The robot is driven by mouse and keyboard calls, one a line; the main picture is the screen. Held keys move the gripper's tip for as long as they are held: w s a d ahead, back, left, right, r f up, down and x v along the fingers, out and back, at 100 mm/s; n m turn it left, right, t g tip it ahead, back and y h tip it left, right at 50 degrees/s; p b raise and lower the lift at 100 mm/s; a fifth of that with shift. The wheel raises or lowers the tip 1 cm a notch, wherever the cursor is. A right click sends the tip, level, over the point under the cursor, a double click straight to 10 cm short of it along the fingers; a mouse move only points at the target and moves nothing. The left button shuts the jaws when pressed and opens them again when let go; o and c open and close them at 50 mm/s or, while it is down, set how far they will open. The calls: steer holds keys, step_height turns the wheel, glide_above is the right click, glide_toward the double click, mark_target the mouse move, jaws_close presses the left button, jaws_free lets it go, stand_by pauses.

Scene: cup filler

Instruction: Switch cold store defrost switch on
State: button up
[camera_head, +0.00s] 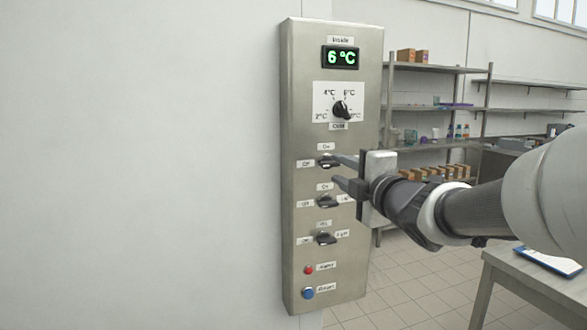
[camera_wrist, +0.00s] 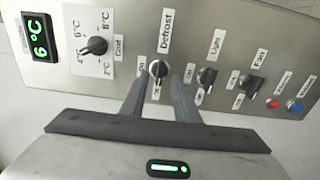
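The defrost switch (camera_head: 328,161) is a black rotary knob on the steel control panel (camera_head: 300,110). "On" is printed above it and "Off" to its left; its handle lies roughly level, towards "Off". The knob also shows in the wrist view (camera_wrist: 158,69), with the "Defrost" label (camera_wrist: 167,31) beside it. My gripper (camera_head: 343,170) reaches in from the right, fingers spread one above the other. In the wrist view, my fingertips (camera_wrist: 160,80) lie on either side of the defrost knob, with gaps visible. Contact cannot be told. My gripper hides the defrost label in the head view.
The cold dial (camera_head: 341,110) and green "6 °C" display (camera_head: 342,57) are above. The light switch (camera_head: 328,202), fan switch (camera_head: 325,238), red button (camera_head: 308,270) and blue button (camera_head: 308,293) are below. Shelves (camera_head: 430,108) and a table (camera_head: 530,270) stand right.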

mark_target(332, 165)
steer(key=shift+x, duration=1.85)
jaws_close()
